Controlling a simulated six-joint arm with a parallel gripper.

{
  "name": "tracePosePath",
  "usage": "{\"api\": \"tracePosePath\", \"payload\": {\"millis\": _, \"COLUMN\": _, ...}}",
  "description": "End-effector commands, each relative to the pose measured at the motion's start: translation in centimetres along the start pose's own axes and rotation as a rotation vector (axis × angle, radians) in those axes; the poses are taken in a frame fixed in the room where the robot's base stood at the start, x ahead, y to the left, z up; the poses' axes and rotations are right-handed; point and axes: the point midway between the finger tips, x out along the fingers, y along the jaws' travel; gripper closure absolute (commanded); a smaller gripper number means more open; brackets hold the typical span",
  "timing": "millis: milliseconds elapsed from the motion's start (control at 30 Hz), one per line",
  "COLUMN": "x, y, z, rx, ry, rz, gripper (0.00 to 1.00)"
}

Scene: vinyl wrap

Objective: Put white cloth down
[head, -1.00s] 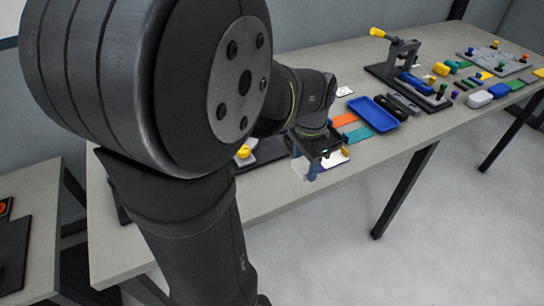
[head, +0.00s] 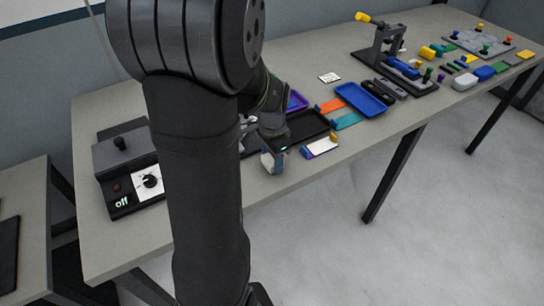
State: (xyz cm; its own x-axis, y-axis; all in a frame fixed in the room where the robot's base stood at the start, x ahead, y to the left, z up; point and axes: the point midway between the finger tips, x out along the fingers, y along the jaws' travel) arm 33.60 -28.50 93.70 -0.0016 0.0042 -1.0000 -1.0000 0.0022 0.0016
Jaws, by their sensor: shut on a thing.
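My gripper (head: 274,163) is at the near edge of the long table, partly behind my own arm. It is shut on the white cloth (head: 266,162), which shows as a small pale patch at the fingertips. The cloth is low over the table's front strip; I cannot tell whether it touches the surface. Most of the cloth and the fingers' grip are hidden or too small to make out.
A control box reading "off" (head: 122,202) stands at left. The front strip of the table (head: 300,185) is bare.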

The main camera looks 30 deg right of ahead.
Motion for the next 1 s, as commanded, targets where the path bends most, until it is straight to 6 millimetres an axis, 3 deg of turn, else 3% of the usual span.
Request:
{"api": "tracePosePath", "payload": {"millis": 167, "x": 0.4, "y": 0.0, "z": 0.0, "rx": 0.000, "ry": 0.000, "rz": 0.000, "gripper": 0.71}}
{"api": "tracePosePath", "payload": {"millis": 200, "x": 0.3, "y": 0.0, "z": 0.0, "rx": 0.000, "ry": 0.000, "rz": 0.000, "gripper": 0.39}}
{"api": "tracePosePath", "payload": {"millis": 300, "x": 0.3, "y": 0.0, "z": 0.0, "rx": 0.000, "ry": 0.000, "rz": 0.000, "gripper": 0.25}}
{"api": "tracePosePath", "payload": {"millis": 667, "x": -0.4, "y": 0.0, "z": 0.0, "rx": 0.000, "ry": 0.002, "rz": -0.002, "gripper": 0.25}}
{"api": "tracePosePath", "payload": {"millis": 767, "x": -1.8, "y": 0.0, "z": -0.1, "rx": 0.000, "ry": 0.002, "rz": -0.003, "gripper": 0.25}}
{"api": "tracePosePath", "payload": {"millis": 1000, "x": -7.1, "y": -0.1, "z": -0.1, "rx": 0.000, "ry": 0.004, "rz": -0.005, "gripper": 0.25}}
